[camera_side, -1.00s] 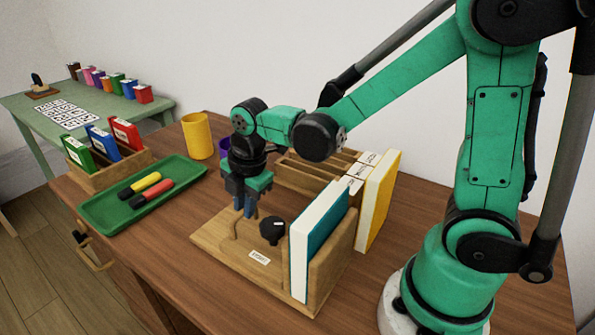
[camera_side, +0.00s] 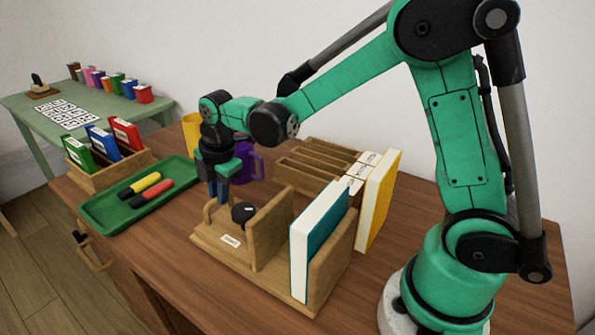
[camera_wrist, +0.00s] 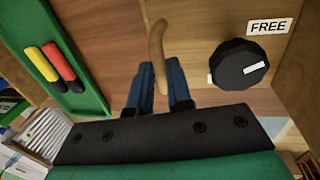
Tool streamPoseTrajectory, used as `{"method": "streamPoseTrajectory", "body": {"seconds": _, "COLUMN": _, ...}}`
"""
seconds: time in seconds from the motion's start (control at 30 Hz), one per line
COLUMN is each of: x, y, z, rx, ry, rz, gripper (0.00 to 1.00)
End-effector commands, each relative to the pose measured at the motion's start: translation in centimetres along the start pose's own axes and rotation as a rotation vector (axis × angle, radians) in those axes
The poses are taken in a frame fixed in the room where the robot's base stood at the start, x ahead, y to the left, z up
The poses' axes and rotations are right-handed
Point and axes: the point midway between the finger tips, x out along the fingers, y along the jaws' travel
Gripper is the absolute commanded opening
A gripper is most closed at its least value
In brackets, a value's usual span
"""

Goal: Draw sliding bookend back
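The sliding bookend (camera_side: 272,232) is a wooden upright panel on a low wooden base, with a black knob (camera_side: 243,213) and a white label. In the wrist view the label (camera_wrist: 269,26) beside the knob (camera_wrist: 240,64) reads "FREE". A curved wooden handle (camera_wrist: 157,42) runs between the blue fingers of my gripper (camera_wrist: 160,82). My gripper (camera_side: 219,196) points down at the left end of the bookend and looks shut on this handle; the contact itself is partly hidden.
A green tray (camera_side: 100,213) with yellow and red markers lies left of the bookend. A yellow cup (camera_side: 191,131) and purple mug (camera_side: 246,163) stand behind my gripper. A slotted wooden rack (camera_side: 320,155) and yellow book (camera_side: 379,200) are behind the holder.

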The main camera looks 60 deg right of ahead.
Motion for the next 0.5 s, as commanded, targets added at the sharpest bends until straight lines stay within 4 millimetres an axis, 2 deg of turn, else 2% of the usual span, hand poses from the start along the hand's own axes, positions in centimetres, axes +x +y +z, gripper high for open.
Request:
{"method": "streamPoseTrajectory", "body": {"seconds": 0.03, "x": 0.01, "y": -0.03, "z": -0.01, "rx": 0.0, "ry": 0.001, "rz": -0.001, "gripper": 0.26}}
{"method": "streamPoseTrajectory", "body": {"seconds": 0.1, "x": 0.01, "y": -0.04, "z": -0.01, "rx": 0.0, "ry": 0.001, "rz": -0.001, "gripper": 0.46}}
{"method": "streamPoseTrajectory", "body": {"seconds": 0.37, "x": 0.0, "y": -0.04, "z": 0.0, "rx": 0.0, "ry": 0.0, "rz": -0.001, "gripper": 0.47}}
{"method": "streamPoseTrajectory", "body": {"seconds": 0.5, "x": -0.73, "y": -0.03, "z": 0.0, "rx": 0.0, "ry": 0.0, "rz": -0.001, "gripper": 0.47}}
